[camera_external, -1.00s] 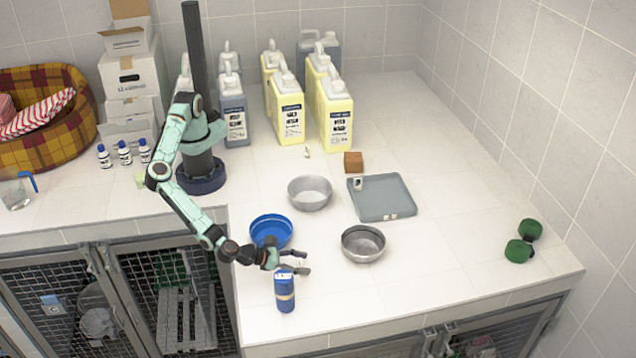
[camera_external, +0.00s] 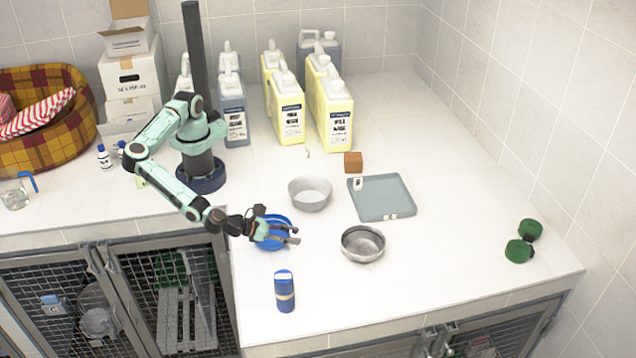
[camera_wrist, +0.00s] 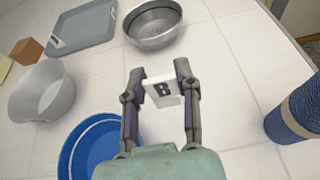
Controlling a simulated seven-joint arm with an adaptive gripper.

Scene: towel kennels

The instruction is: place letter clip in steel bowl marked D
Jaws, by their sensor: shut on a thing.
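My gripper (camera_external: 295,237) is shut on a small white letter clip (camera_wrist: 162,92) marked with a dark B, held between the fingertips in the wrist view. It hovers beside the blue bowl (camera_external: 270,243), partly over it in the outside view. A shiny steel bowl (camera_external: 362,257) stands to the right of the gripper; it also shows in the wrist view (camera_wrist: 153,38). A second, paler metal bowl (camera_external: 310,204) stands farther back, at left in the wrist view (camera_wrist: 55,98). I can read no D on either bowl.
A blue can (camera_external: 285,298) stands near the front edge. A grey tray (camera_external: 375,205) holds white clips, with a brown block (camera_external: 353,160) behind it. Yellow jugs (camera_external: 333,120) stand at the back. Green dumbbell (camera_external: 521,250) lies right. The front right counter is clear.

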